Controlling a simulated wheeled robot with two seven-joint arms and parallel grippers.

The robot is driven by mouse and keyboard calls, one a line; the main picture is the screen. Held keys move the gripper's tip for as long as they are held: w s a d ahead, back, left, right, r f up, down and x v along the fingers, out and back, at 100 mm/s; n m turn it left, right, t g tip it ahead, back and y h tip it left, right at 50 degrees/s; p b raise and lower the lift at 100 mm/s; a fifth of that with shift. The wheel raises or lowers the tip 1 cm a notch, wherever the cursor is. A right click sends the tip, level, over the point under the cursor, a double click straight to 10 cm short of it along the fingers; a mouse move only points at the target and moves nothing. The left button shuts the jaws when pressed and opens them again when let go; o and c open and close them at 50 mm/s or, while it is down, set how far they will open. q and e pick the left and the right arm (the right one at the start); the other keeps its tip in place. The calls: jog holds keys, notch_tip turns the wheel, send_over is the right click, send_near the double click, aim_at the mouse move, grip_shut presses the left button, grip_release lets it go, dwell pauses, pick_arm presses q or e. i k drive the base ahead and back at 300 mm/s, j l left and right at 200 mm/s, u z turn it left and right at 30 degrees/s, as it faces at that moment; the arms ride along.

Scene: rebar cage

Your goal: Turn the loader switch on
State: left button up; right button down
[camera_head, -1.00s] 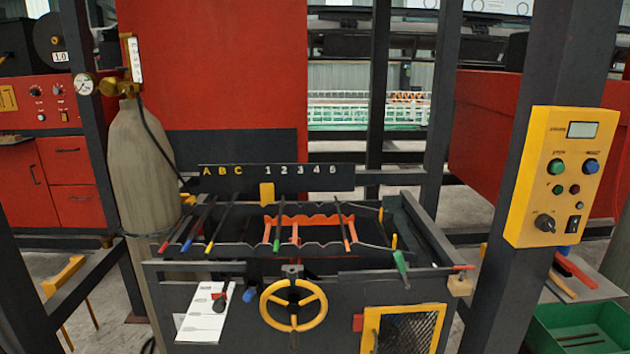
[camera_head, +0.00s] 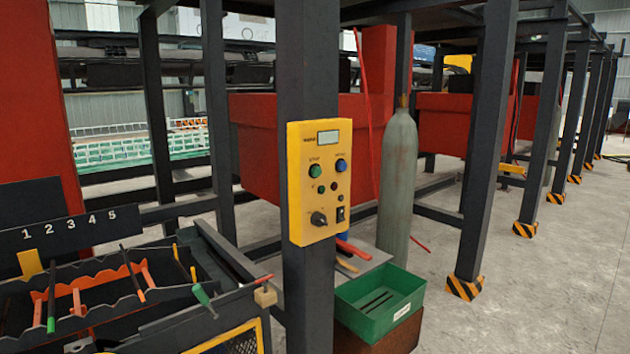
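A yellow control panel (camera_head: 320,182) is fixed to a dark steel post in the middle of the head view. It has a small display (camera_head: 328,137), a green button (camera_head: 315,170), a blue button (camera_head: 341,165), smaller buttons, a black rotary knob (camera_head: 318,218) and a black rocker switch (camera_head: 341,214) at its lower right. Which of these is the loader switch cannot be read, and the rocker's position is too small to tell. Neither of my grippers is in view.
A rack with numbered slots (camera_head: 70,229) and coloured-handled rods stands at the left. A green bin (camera_head: 380,302) sits on a brown box right of the post. A grey gas cylinder (camera_head: 397,180) stands behind it. Open concrete floor (camera_head: 560,270) lies at the right.

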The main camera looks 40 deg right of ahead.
aim_at(318, 219)
jog(key=z, duration=1.25)
